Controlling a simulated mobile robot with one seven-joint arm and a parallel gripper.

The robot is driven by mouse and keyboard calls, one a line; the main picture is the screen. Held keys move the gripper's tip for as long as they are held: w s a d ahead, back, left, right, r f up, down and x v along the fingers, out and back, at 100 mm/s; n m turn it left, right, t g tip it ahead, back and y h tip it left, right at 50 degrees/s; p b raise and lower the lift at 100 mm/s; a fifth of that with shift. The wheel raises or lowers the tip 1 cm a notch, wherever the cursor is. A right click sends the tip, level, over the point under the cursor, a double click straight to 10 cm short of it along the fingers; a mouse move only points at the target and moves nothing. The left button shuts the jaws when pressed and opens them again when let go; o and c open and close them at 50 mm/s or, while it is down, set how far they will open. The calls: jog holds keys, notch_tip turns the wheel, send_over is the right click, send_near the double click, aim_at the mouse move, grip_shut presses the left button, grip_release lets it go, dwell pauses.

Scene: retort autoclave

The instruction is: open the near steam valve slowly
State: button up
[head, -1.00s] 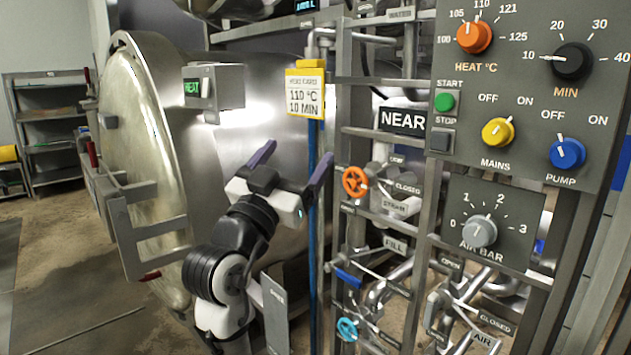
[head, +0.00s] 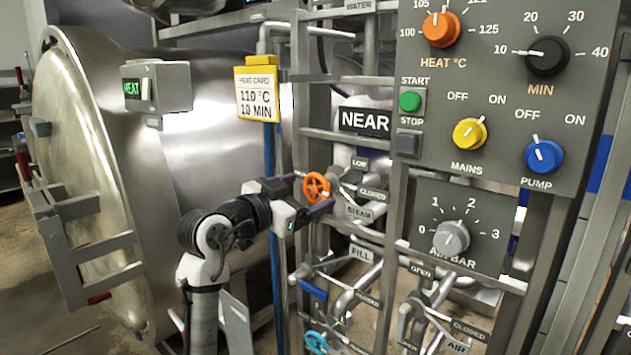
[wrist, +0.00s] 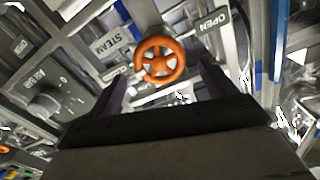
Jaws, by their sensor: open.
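The steam valve's orange handwheel (head: 316,186) is on the pipe frame below the NEAR sign (head: 364,121). A STEAM label (head: 359,210) and a CLOSED label (head: 373,193) are beside it. My gripper (head: 312,194) is at the wheel, with its dark fingers apart. In the wrist view the orange wheel (wrist: 159,60) is beyond and between the spread fingers, near the top centre. It looks clear of both fingers there. Whether a finger touches the rim cannot be told. An OPEN label (wrist: 213,22) shows to its right in the wrist view.
The retort door (head: 95,185) is at left, and a blue pole (head: 272,180) stands behind my arm.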

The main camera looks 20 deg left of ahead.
aim_at(312, 188)
jog(key=shift+p+x, duration=0.3)
jog(key=shift+x, duration=1.65)
jog(key=c, duration=1)
jog(key=shift+o, duration=0.2)
jog(key=shift+n, duration=0.4)
jog(key=n+p, duration=0.2)
jog(key=n, duration=0.1)
jog(key=shift+r+n, duration=0.1)
jog(key=shift+n, duration=0.2)
jog(key=shift+a+n+p, duration=0.2)
jog(key=shift+n+p, duration=1.15)
jog(key=shift+n, duration=0.85)
